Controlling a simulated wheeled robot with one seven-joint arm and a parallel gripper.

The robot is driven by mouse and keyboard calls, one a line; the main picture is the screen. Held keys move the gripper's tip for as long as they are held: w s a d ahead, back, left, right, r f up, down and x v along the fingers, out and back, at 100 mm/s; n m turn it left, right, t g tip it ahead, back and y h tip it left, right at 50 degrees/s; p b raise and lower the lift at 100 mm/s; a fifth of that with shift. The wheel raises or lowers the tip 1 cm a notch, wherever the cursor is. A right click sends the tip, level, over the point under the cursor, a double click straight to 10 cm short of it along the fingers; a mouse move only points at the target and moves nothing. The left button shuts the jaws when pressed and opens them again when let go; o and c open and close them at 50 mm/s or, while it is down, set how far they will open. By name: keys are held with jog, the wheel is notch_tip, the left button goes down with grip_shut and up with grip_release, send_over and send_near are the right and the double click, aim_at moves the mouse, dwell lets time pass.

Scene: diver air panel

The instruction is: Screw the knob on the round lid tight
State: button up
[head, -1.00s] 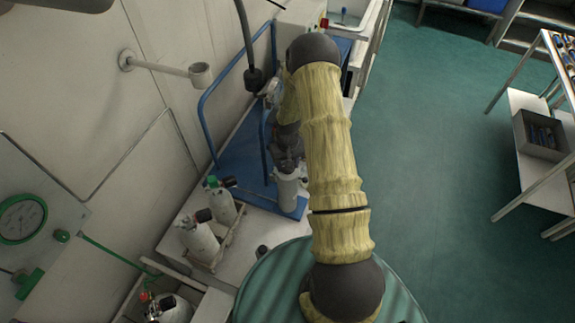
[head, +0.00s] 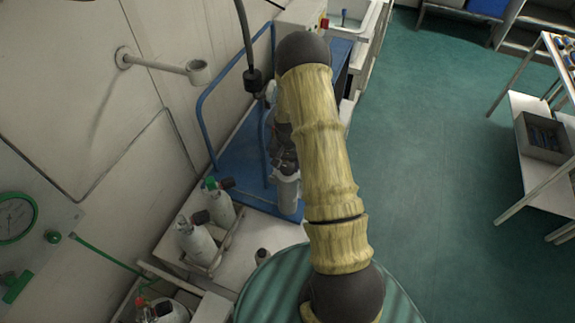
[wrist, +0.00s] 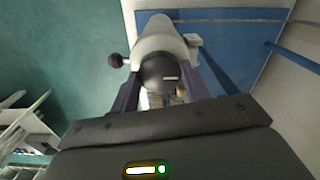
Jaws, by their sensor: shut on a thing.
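In the wrist view a dark rounded knob (wrist: 158,72) with a short pale mark sits at the end of a white cylindrical body (wrist: 160,37). My gripper (wrist: 168,78) has one dark finger on each side of the knob and is shut on it. The round lid under the knob cannot be made out clearly. In the head view the white body (head: 287,196) stands upright on a blue platform (head: 245,165). My gripper (head: 284,156) is above it, mostly hidden behind my arm.
A small black ball (wrist: 116,60) sticks out beside the white body. A blue rail (head: 202,120) runs along the platform. White bottles (head: 199,242) stand in a holder at the lower left. A wall bracket (head: 160,65) juts out at the upper left. Green floor lies open at right.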

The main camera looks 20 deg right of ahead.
aim_at(288, 167)
jog(key=o, duration=1)
notch_tip(288, 167, up, 18)
jog(key=b, duration=0.2)
jog(key=shift+f+b, duration=0.25)
jog(key=shift+b, duration=0.05)
